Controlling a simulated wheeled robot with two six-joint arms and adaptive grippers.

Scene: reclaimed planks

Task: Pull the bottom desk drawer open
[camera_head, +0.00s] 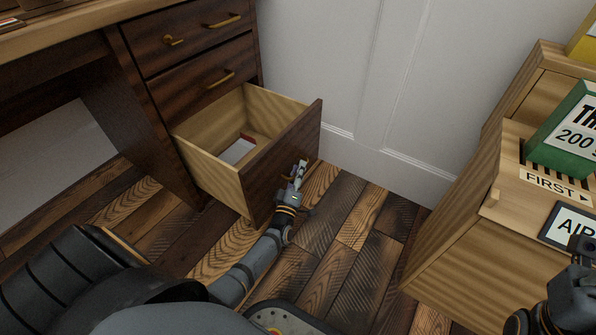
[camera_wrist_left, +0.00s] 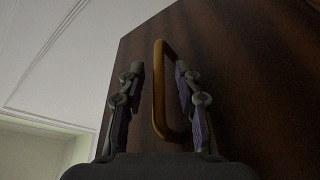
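The bottom desk drawer (camera_head: 247,192) stands well out from the dark wooden desk, and its pale inside shows in the head view. My left gripper (camera_head: 300,172) is at the drawer's front. In the left wrist view, the brass handle (camera_wrist_left: 158,90) stands between the two fingers of my left gripper (camera_wrist_left: 157,75). The fingers are apart, with a gap on the handle's left side; the right finger is close to it, and I cannot tell whether it touches. My right gripper (camera_head: 582,246) is at the lower right edge, partly cut off; its fingers are unclear.
A white and red item (camera_head: 240,150) lies in the drawer. Two upper drawers (camera_head: 190,35) are closed. A white panelled wall (camera_head: 400,80) is behind. A light wooden cabinet (camera_head: 455,255) with a green box (camera_head: 572,145) stands at the right. Plank floor (camera_head: 350,235) lies clear between.

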